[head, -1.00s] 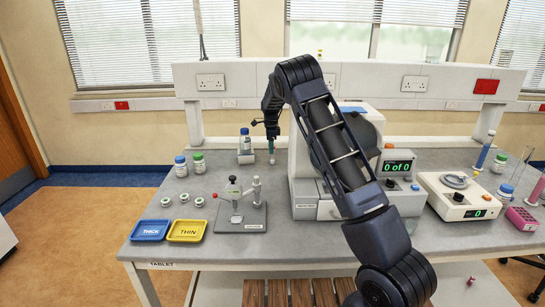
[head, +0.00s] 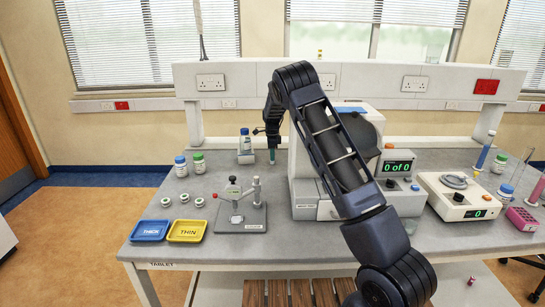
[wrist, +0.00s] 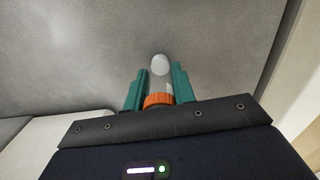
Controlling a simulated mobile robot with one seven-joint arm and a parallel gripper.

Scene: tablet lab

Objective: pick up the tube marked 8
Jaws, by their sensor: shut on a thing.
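My gripper (wrist: 160,88) is shut on a tube (wrist: 160,66) with a clear body, a whitish rounded end and an orange cap. In the wrist view the teal fingers lie on either side of it, with the orange cap close to the gripper's body. No number can be read on it, so I cannot tell whether it is the one marked 8. In the head view my gripper (head: 272,156) points down over the back of the bench, left of the white machine, and hides most of the tube.
A bottle with a blue cap (head: 245,145) stands close to the left of my gripper. The white machine (head: 304,190) stands to the right. A small press (head: 241,205), a blue tray (head: 151,230) and a yellow tray (head: 187,231) are nearer the front. Bare bench lies between.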

